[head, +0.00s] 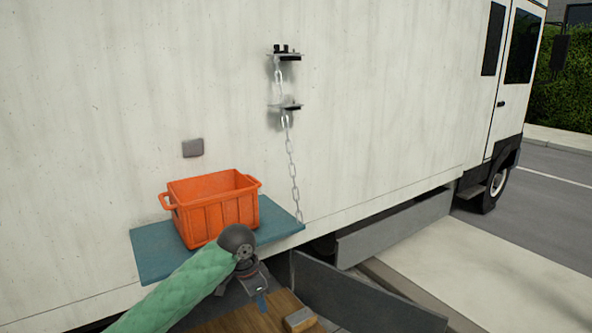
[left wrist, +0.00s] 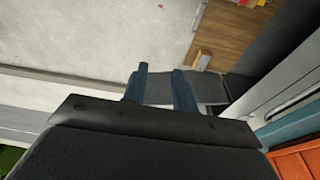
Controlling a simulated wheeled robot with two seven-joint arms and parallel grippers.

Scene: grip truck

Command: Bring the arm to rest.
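My left arm, in a green padded sleeve, comes in from the lower left in the head view. Its gripper (head: 262,301) hangs fingers down in front of the teal shelf, apart from the orange crate. In the left wrist view the two blue fingers (left wrist: 160,82) stand apart with nothing between them, so it is open and empty. My right gripper is in neither view.
An orange crate (head: 217,212) sits on the teal shelf (head: 151,256) on the truck's side (head: 380,110). A chain (head: 292,167) runs down to the shelf. Below are wooden boards (head: 235,319), a small block (head: 299,319) and a grey panel (head: 350,292).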

